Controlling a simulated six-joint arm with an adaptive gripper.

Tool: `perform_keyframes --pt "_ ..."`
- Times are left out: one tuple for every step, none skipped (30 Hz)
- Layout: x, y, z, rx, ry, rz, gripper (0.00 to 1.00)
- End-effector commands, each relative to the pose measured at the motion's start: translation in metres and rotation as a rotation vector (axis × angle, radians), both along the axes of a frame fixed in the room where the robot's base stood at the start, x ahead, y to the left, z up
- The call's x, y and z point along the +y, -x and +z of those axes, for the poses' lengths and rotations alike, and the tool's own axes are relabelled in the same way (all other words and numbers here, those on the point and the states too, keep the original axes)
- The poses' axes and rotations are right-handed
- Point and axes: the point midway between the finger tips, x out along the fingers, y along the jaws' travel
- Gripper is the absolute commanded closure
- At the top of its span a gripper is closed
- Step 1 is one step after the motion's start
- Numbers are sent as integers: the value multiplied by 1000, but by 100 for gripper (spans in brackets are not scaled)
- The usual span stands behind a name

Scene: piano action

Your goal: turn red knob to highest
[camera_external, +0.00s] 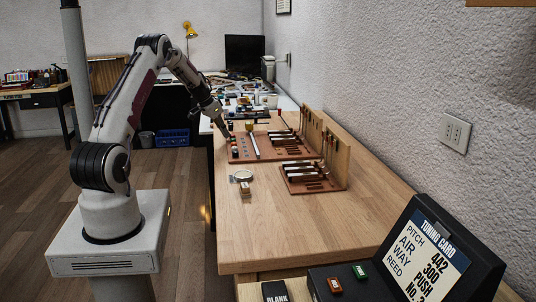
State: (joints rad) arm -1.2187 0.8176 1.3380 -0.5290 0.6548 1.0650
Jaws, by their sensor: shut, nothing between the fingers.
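My gripper (225,132) is shut with nothing held. It points down at the left end of the reddish-brown board (270,154) on the wooden bench. A row of small knobs (234,152) runs along that left end, right by my fingertips. The knobs are too small to tell for certain which is the red one or where it is set. Whether my fingertips touch a knob cannot be told.
A second piano-action model (308,178) stands on the bench to the right of a round magnifier-like item (243,175). The bench's front (290,230) is clear. A wall bounds the right.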

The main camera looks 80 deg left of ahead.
Motion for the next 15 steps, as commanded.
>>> perform_keyframes --pt "-1 2 -3 2 4 0 100" --pt "-1 3 -3 2 4 0 100" --pt "-2 4 -2 2 4 0 100" --pt "-2 5 -2 2 4 0 100" --pt "-2 6 -2 2 4 0 100" --pt "-2 6 -2 2 4 0 100" --pt "-2 7 -2 2 4 0 100" --pt "-2 7 -1 2 3 0 100" --pt "-2 7 -1 2 3 0 100" --pt "-2 7 -1 2 3 0 100" --pt "-2 7 -1 1 3 0 100" --pt "-2 7 -1 1 3 0 100" --pt "-2 7 -1 2 3 -1 100" --pt "-2 7 -1 2 3 -1 100" --pt "-2 7 -1 2 3 -1 100"
